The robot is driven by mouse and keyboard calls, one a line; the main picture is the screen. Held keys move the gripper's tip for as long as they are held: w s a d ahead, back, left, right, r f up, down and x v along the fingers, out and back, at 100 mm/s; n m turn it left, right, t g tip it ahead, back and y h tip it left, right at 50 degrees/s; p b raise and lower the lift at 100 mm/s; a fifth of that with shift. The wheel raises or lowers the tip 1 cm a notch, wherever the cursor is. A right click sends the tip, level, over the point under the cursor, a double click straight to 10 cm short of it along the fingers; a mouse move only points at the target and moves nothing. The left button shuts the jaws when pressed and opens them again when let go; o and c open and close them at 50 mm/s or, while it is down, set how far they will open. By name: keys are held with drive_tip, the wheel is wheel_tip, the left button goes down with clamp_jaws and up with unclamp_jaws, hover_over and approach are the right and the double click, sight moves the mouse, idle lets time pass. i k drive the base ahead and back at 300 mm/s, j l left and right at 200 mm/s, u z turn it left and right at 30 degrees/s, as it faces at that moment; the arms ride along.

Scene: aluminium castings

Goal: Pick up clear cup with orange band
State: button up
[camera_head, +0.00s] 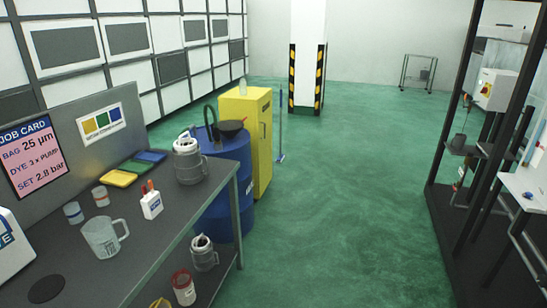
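Two small clear cups stand on the grey workbench (160,236) at the left. One cup (73,212) is nearer the left edge, and the other cup (100,196) is just behind it to the right. Both have a coloured band, but they are too small for me to tell for certain which band is orange. Both look upright and are apart from each other. My gripper is not in view, and nothing shows touching the cups.
A clear handled jug (101,238) stands in front of the cups. A white bottle with red tops (151,203), coloured pads (119,178) and a metal-and-clear canister (188,162) are nearby. A blue drum (228,180) stands beyond the bench. Green floor at right is open.

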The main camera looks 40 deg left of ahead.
sight(100, 194)
drive_tip(key=u, duration=2.6)
drive_tip(key=i+l, duration=0.15)
drive_tip(key=i, duration=0.25)
drive_tip(key=i+l+u, duration=0.1)
drive_tip(key=i, duration=0.3)
